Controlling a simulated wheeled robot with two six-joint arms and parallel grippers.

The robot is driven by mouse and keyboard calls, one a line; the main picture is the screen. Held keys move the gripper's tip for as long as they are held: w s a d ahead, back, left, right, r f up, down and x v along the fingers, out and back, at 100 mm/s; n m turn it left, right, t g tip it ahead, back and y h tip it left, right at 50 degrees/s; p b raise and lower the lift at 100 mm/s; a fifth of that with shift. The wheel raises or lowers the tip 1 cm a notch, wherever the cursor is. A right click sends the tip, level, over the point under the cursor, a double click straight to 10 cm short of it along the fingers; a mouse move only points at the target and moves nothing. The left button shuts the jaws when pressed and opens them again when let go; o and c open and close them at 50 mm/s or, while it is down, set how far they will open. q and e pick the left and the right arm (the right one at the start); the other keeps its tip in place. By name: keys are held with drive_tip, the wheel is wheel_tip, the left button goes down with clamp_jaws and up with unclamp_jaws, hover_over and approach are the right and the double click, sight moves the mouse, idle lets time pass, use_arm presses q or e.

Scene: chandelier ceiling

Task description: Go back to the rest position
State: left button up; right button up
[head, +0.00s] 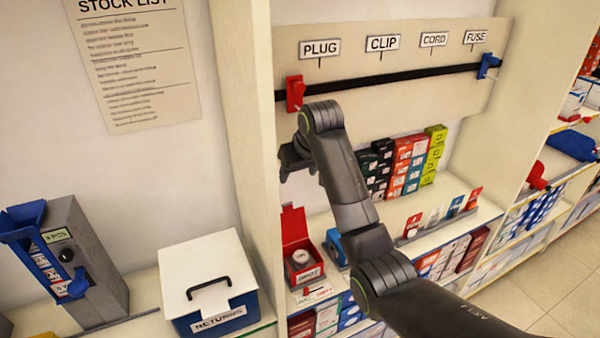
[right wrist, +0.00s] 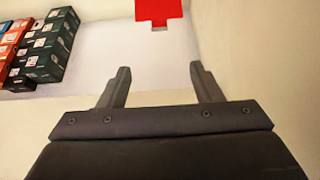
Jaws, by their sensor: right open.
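My right arm comes in from the lower right of the head view and reaches up to the shelf bay. My right gripper (head: 286,168) is in front of the bay's left side wall, below the red bracket. In the right wrist view its two fingers (right wrist: 160,75) stand wide apart with nothing between them. A red object (right wrist: 158,10) shows beyond the fingertips, clear of them. My left gripper is not in view.
A red bracket (head: 295,92) and a blue bracket (head: 488,66) hold a black bar (head: 390,78). Below are stacked boxes (head: 410,160) and a red open box (head: 297,238). A lidded returns box (head: 208,278) and a grey dispenser (head: 85,262) stand left.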

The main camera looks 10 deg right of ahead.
drive_tip(key=shift+s+r, duration=0.15)
drive_tip(key=shift+r, duration=0.15)
drive_tip(key=shift+d, duration=0.1)
